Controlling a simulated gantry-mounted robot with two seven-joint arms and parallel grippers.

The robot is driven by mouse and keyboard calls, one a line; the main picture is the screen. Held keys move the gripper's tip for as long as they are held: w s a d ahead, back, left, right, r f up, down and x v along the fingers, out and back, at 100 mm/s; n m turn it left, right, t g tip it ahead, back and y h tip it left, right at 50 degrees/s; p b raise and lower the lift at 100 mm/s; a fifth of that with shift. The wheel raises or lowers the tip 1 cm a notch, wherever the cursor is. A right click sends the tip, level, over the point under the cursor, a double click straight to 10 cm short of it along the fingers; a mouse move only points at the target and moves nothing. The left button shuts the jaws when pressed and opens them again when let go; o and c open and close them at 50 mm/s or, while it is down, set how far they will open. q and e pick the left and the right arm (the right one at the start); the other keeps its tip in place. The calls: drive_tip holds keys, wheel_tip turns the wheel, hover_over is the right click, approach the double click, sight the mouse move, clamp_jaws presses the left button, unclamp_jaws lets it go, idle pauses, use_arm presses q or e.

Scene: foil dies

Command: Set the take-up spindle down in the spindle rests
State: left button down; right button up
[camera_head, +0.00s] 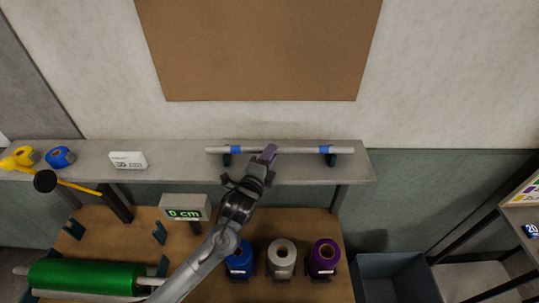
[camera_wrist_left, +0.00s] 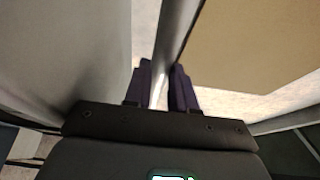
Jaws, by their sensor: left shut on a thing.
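The take-up spindle (camera_head: 300,150) is a long grey rod with two blue bands. It lies level, left to right, along the back shelf. In the left wrist view the rod (camera_wrist_left: 175,35) runs between the purple fingers (camera_wrist_left: 162,88). My right gripper is not in view.
The shelf (camera_head: 180,165) also holds yellow and blue tape rolls (camera_head: 60,157) and a white sign (camera_head: 128,160). Below are a length display (camera_head: 185,208), a green roll (camera_head: 85,277), and blue, white and purple foil rolls (camera_head: 324,258). A grey bin (camera_head: 395,278) stands right.

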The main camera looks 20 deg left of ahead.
use_arm(q)
drive_tip(key=shift+f, duration=0.2)
drive_tip(key=c, duration=0.9)
unclamp_jaws()
drive_tip(key=shift+f, duration=0.1)
drive_tip(key=shift+o, duration=0.3)
drive_tip(key=shift+f, duration=0.2)
drive_tip(key=shift+s+b, duration=0.3)
drive_tip(key=shift+s, duration=0.15)
drive_tip(key=s+b, duration=0.2)
drive_tip(key=s, duration=0.8)
drive_tip(key=shift+r, duration=0.4)
